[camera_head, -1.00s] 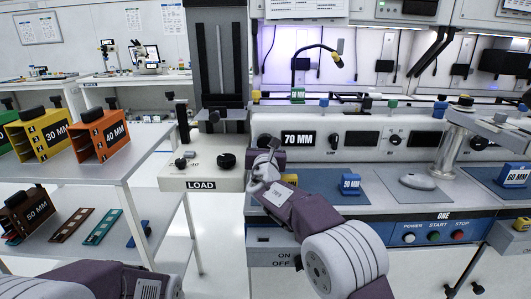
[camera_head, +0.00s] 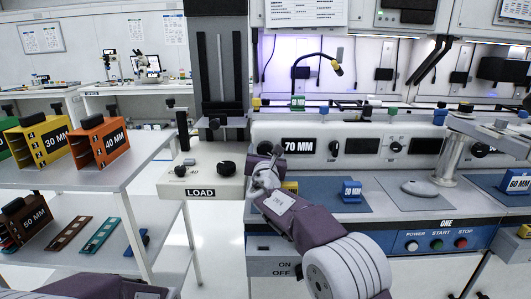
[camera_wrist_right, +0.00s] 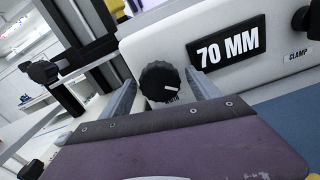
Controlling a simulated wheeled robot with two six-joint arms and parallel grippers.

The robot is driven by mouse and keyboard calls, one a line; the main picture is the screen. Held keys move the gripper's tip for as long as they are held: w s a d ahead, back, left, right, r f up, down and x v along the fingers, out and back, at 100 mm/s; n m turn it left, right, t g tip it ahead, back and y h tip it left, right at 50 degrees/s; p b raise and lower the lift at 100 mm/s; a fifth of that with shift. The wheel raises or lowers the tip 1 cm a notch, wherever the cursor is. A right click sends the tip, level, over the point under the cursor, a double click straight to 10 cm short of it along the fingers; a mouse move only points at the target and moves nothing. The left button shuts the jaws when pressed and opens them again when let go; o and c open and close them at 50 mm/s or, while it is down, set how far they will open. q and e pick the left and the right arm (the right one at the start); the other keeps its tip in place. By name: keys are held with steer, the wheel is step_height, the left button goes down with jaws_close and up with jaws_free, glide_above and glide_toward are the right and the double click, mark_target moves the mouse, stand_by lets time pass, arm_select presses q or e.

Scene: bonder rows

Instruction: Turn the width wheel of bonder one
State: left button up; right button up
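The width wheel is a round black knob with a white pointer line (camera_wrist_right: 160,82) on the pale front of bonder one, left of the "70 MM" display. A partly covered "WIDTH" label shows below it. In the head view the wheel (camera_head: 265,147) is partly hidden by my right gripper (camera_head: 268,160). In the right wrist view, the fingers of my right gripper (camera_wrist_right: 160,95) are spread on both sides of the wheel, with gaps showing. I cannot tell how deep they reach. Only part of my left arm shows at the bottom left; its gripper is out of frame.
The "70 MM" display (camera_head: 299,146) and a clamp knob (camera_head: 335,148) lie right of the wheel. The LOAD unit (camera_head: 200,182) with black knobs stands close on the left. A blue block (camera_head: 351,191) sits on the bench mat. A shelf holds orange (camera_head: 101,140) and yellow magazines.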

steer(key=shift+s, duration=0.1)
steer(key=shift+s+f+b, duration=0.1)
steer(key=shift+s+b, duration=0.2)
steer(key=shift+s, duration=0.1)
steer(key=s+b, duration=0.1)
steer(key=s, duration=0.7)
steer(key=shift+s, duration=0.1)
